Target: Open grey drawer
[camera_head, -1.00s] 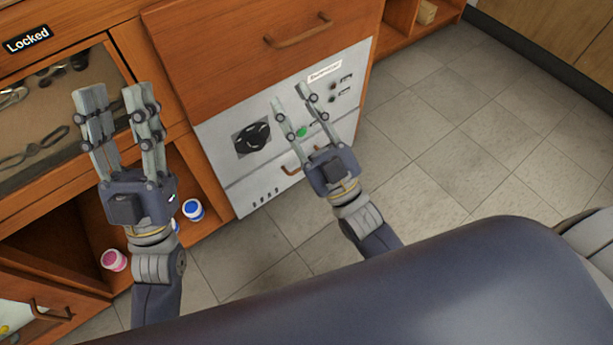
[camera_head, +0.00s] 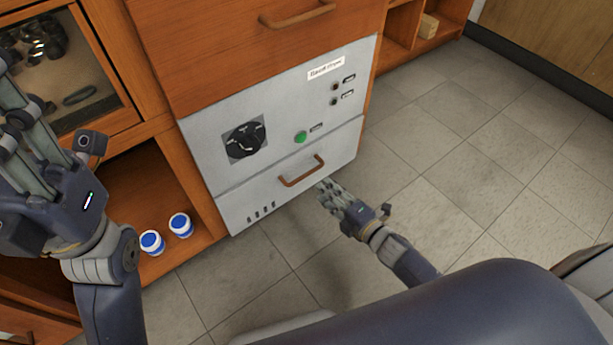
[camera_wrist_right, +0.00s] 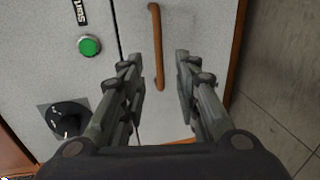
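The grey drawer (camera_head: 262,194) is the lower front of the grey panel unit, and it looks shut. Its brown bar handle (camera_head: 302,171) is uncovered in the head view. My right gripper (camera_head: 326,190) is low in front of the drawer, close to the handle's right end. In the right wrist view my right gripper (camera_wrist_right: 156,60) is open, with the handle (camera_wrist_right: 157,45) showing between its fingertips. I see no finger contact with the handle. My left gripper (camera_head: 15,115) is at the left edge, partly cut off, away from the drawer.
A black dial (camera_head: 244,140) and a green button (camera_head: 300,137) sit on the grey panel (camera_head: 215,130) above the drawer. A wooden drawer (camera_head: 230,50) is above that. Two blue-lidded jars (camera_head: 180,225) stand on the low left shelf. Tiled floor (camera_head: 470,170) is clear at right.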

